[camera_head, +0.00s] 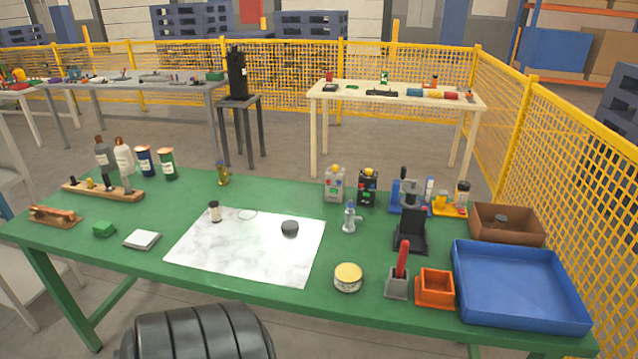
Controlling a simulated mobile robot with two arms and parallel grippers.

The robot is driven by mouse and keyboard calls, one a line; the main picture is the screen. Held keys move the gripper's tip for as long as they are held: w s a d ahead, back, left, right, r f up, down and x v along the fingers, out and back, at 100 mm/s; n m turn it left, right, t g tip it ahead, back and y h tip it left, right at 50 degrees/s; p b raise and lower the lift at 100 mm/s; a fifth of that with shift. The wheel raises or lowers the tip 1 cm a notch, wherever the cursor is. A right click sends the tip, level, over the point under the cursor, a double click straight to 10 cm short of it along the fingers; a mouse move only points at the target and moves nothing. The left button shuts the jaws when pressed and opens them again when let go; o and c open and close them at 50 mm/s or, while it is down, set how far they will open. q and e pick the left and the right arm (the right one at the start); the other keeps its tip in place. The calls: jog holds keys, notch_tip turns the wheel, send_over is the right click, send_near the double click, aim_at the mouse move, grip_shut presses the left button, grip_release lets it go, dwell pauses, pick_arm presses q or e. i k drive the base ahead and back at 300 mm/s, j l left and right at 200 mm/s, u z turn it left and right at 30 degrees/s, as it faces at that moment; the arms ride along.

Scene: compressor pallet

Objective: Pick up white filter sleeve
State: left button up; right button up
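A small white cylinder (214,212) with dark ends stands upright on the left part of a white marbled sheet (255,258). It looks like the white filter sleeve, but it is too small to be sure. A thin ring (247,214) and a dark round puck (290,228) lie on the same sheet, to the right of the cylinder. The sheet lies on a green table (110,250). Neither of my grippers is in view.
A wooden rack with bottles (123,158) stands at the table's left. A round tin (348,277), an orange box (434,288), a blue tray (520,316) and a brown bin (507,238) stand at the right. Yellow mesh fencing (570,165) runs behind and right.

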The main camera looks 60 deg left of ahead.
aim_at(217, 215)
jog(key=j+u, duration=0.15)
jog(key=u, duration=2.45)
jog(key=z, duration=0.45)
jog(key=i+j+z, duration=0.1)
jog(key=j+z, duration=0.2)
jog(key=i+j+z, duration=0.1)
jog(key=j+z, duration=0.5)
jog(key=j, duration=0.2)
